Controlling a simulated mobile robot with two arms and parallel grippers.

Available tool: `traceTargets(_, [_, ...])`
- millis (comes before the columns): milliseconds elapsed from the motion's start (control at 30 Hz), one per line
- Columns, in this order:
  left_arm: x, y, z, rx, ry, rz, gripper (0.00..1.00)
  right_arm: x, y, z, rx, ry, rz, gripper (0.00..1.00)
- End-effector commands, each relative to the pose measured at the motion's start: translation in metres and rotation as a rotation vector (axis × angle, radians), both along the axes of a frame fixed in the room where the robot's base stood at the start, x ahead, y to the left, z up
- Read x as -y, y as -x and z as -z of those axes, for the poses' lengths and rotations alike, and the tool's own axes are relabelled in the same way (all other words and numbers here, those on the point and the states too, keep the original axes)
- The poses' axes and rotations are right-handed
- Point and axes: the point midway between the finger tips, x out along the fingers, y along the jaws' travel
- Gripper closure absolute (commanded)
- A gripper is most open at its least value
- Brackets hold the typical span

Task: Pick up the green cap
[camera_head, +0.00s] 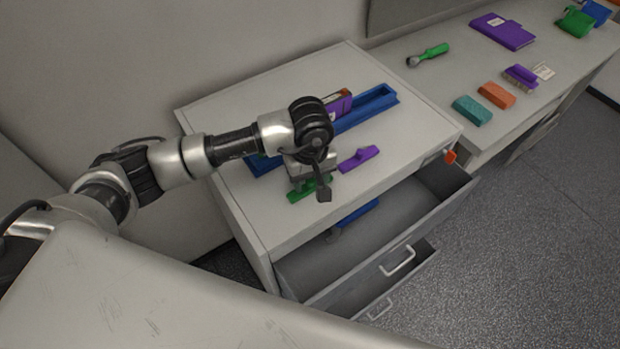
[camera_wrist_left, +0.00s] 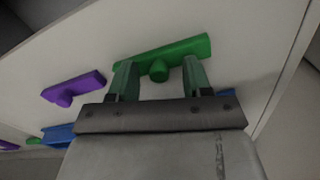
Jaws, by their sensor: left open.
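The green cap (camera_head: 296,196) lies on top of the white drawer cabinet, partly hidden under my left gripper (camera_head: 309,184). In the left wrist view the green cap (camera_wrist_left: 180,49) is a bar with a short round stub. The bar lies across and just beyond the fingertips of my left gripper (camera_wrist_left: 160,68). The stub sits in the gap between the two spread fingers. The gripper is open and holds nothing; whether a finger touches the cap cannot be told. My right gripper is not in view.
A similar purple cap (camera_head: 358,158) lies beside it. A blue tray (camera_head: 378,102) with a purple item is behind. The upper drawer (camera_head: 425,212) is pulled open below. A side bench holds a green-handled tool (camera_head: 433,51), a teal block (camera_head: 472,111) and an orange block (camera_head: 496,95).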

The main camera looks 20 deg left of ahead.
Motion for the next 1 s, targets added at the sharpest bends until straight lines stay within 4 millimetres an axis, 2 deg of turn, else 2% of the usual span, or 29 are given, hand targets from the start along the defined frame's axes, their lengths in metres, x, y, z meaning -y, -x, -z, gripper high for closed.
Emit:
traceTargets(233, [0.0002, 0.0000, 0.0026, 0.001, 0.001, 0.000, 0.51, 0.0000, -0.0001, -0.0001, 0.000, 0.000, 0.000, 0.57])
traceTargets(567, [0.0000, -0.0001, 0.0022, 0.001, 0.001, 0.000, 1.00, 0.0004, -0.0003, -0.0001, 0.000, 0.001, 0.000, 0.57])
traceTargets(833, [0.0001, -0.0004, 0.0014, 0.001, 0.000, 0.000, 1.00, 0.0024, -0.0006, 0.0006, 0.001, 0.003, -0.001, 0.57])
traceTargets(1000, [0.0000, -0.0009, -0.0069, 0.003, 0.002, 0.000, 1.00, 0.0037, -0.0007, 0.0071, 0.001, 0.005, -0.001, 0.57])
